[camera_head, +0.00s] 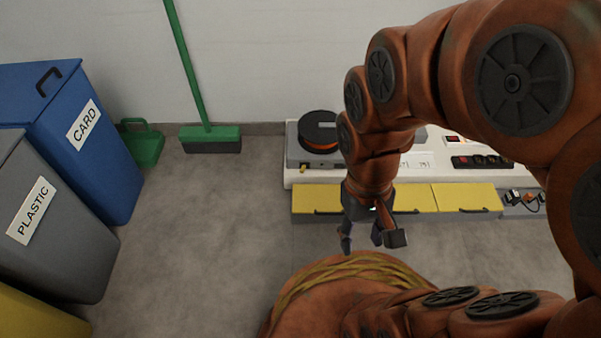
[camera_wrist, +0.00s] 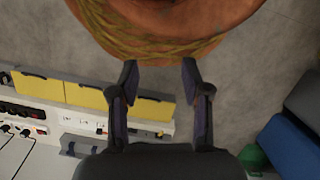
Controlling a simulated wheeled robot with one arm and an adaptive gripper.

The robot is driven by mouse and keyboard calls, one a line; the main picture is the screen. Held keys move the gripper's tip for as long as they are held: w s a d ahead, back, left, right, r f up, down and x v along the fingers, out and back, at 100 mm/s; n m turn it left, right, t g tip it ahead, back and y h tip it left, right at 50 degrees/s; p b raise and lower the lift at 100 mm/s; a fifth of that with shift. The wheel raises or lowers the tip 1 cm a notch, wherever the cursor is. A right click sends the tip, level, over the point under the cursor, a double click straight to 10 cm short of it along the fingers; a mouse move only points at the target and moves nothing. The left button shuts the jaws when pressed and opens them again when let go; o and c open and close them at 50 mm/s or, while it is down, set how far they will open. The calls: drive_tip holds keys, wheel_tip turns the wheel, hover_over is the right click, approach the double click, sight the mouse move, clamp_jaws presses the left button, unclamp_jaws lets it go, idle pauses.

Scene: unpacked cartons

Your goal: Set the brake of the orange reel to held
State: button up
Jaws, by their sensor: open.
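My gripper (camera_head: 361,243) hangs in front of the yellow drawers, pointing down, apart from the reel. In the wrist view my gripper (camera_wrist: 159,68) has its two fingers spread with nothing between them. The reel is not clearly visible in the wrist view.
Yellow drawers (camera_head: 464,197) with dark handles line the worktop front. A black socket strip (camera_head: 480,162) lies on the right of the worktop. A blue CARD bin (camera_head: 75,135), a grey PLASTIC bin (camera_head: 50,235) and a green broom (camera_head: 210,140) stand left.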

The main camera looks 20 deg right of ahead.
drive_tip(key=shift+r+p, duration=0.55)
drive_tip(key=c, duration=0.3)
drive_tip(key=shift+g, duration=0.3)
drive_tip(key=r+p, duration=0.3)
drive_tip(key=r, duration=0.1)
drive_tip(key=s+r+p, duration=0.1)
drive_tip(key=r+p, duration=0.3)
drive_tip(key=s+r+p, duration=0.1)
drive_tip(key=r+p, duration=0.2)
drive_tip(key=p, duration=0.1)
drive_tip(key=shift+s+r, duration=0.1)
drive_tip(key=shift+r, duration=0.3)
clamp_jaws()
drive_tip(key=shift+s+r, duration=0.1)
drive_tip(key=shift+s, duration=0.15)
